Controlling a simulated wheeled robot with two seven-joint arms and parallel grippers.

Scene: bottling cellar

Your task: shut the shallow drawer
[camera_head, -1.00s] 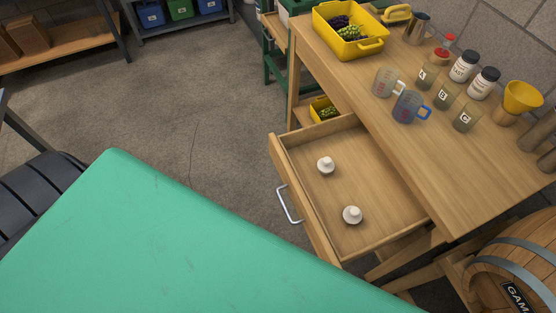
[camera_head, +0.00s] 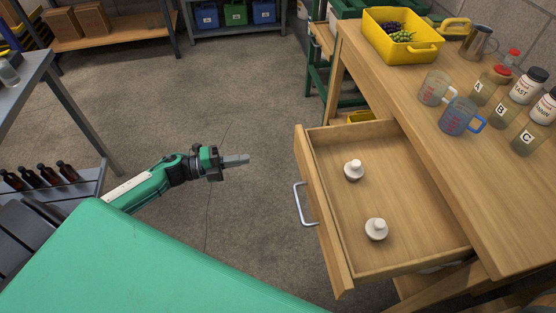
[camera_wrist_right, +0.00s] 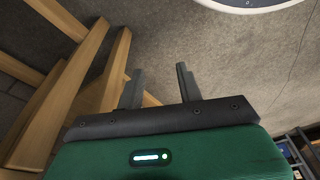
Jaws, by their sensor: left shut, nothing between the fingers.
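The shallow wooden drawer (camera_head: 322,215) stands pulled out from the wooden bench (camera_head: 455,190) in the head view. Its metal handle (camera_head: 303,205) is on the front panel, facing left. Two white knobbed pieces (camera_head: 354,169) (camera_head: 376,229) stand on the drawer floor. My left gripper (camera_head: 244,160) is shut and empty, left of the drawer front and apart from it, pointing right. My right gripper (camera_wrist_right: 160,70) shows only in its wrist view, its two fingers spread with nothing between them. Wooden legs or beams are beside it there.
On the bench are a yellow crate (camera_head: 392,52) with grapes, measuring jugs (camera_head: 458,116) and several labelled jars (camera_head: 505,110). A grey slatted rack with dark bottles (camera_head: 40,177) stands at left. The floor (camera_head: 255,110) between rack and drawer is open.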

